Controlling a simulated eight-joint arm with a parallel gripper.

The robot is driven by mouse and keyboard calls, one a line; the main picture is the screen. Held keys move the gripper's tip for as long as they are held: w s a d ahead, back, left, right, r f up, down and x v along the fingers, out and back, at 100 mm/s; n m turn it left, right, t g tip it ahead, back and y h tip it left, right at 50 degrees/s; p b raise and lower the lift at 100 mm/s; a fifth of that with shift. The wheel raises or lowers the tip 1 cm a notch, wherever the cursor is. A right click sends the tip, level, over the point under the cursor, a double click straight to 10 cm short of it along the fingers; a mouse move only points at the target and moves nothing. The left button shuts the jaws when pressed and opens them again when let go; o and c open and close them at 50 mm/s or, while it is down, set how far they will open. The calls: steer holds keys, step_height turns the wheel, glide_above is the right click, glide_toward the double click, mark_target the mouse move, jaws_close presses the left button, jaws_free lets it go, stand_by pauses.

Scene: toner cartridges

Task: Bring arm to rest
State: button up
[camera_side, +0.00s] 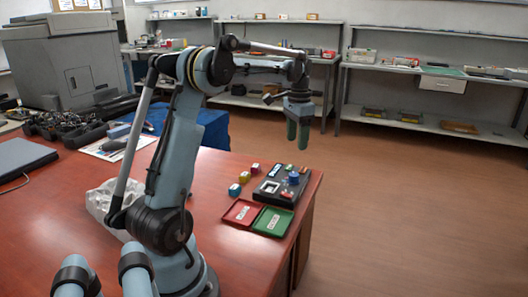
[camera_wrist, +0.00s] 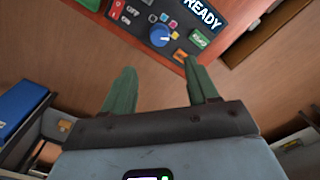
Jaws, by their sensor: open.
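My gripper (camera_side: 298,146) hangs in the air beyond the far end of the red table, pointing down, above and behind the dark control panel (camera_side: 271,187). Its two green fingers are apart with nothing between them, as the wrist view also shows (camera_wrist: 159,76). In the wrist view the panel (camera_wrist: 230,18) lies at the top, with a blue knob (camera_wrist: 159,35), small coloured buttons and a "READY" label. Several small coloured cubes, probably the toner cartridges (camera_side: 244,177), stand in a row left of the panel.
A red tray (camera_side: 242,212) and a green tray (camera_side: 272,221) lie at the table's right edge. A large grey printer (camera_side: 70,62), a laptop (camera_side: 20,160) and a crumpled pale bag (camera_side: 103,200) are at left. Shelves (camera_side: 430,75) line the back wall; open floor (camera_side: 420,220) lies right.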

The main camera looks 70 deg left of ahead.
steer(key=s+d+t, duration=0.2)
steer(key=s+d, duration=0.1)
steer(key=d, duration=0.8)
steer(key=s+d+r+t, duration=0.1)
steer(key=s+d+t, duration=0.2)
steer(key=d, duration=0.8)
steer(key=shift+s+d+r+y, duration=0.15)
steer(key=shift+d+r+y, duration=0.05)
steer(key=shift+d+y, duration=0.2)
steer(key=s+d+f, duration=0.1)
steer(key=s+d+f+t, duration=0.1)
steer(key=d, duration=0.1)
steer(key=s+d+f+t, duration=0.1)
steer(key=shift+s+d+h, duration=0.3)
steer(key=shift+d+h, duration=0.1)
